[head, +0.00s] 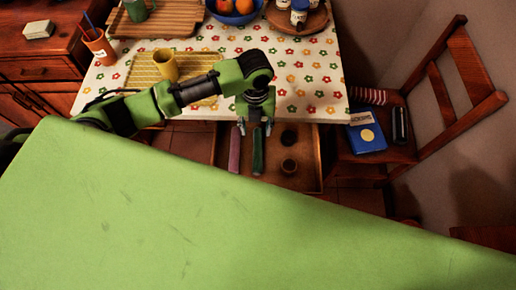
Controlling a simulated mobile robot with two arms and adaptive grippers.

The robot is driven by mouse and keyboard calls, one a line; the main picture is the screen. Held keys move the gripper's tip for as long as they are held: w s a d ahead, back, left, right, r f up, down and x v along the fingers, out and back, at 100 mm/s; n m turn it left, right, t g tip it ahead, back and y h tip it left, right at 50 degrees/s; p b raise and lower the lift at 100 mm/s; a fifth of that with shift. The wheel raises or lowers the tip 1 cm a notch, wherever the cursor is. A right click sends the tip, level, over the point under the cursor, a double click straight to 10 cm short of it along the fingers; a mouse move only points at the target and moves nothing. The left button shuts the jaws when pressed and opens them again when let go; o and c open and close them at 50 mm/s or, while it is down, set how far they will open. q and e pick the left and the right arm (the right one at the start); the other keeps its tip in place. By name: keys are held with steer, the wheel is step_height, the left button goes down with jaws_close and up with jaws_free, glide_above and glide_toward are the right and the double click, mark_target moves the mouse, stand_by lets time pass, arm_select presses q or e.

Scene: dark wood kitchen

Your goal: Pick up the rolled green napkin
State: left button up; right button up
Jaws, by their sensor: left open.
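The rolled green napkin (258,158) lies lengthwise in an open drawer (314,160) below the table's front edge. A pinkish rolled napkin (235,153) lies to its left, with a gap between them. My left gripper (255,129) points down over the far end of the green napkin. Its fingers are apart, one to each side of the napkin's line. I cannot tell how high it is above the napkin, and it hides the napkin's far end. My right gripper is out of view.
Two small round dark items (289,166) sit in the drawer's right part. The flowered table (310,75) overhangs behind. On it are a yellow cup (166,66) and a blue fruit bowl (234,17). A wooden chair (443,90) with a blue book (367,138) stands right.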

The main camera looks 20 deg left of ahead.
mark_target(258, 142)
arm_select(q)
step_height(258, 142, down, 2)
steer(key=shift+f, duration=0.2)
steer(key=f, duration=0.3)
steer(key=d+f, duration=0.1)
steer(key=shift+s+f+p, duration=0.3)
steer(key=shift+f, duration=0.05)
steer(key=shift+a+f, duration=0.1)
steer(key=shift+f, duration=0.35)
steer(key=c, duration=1)
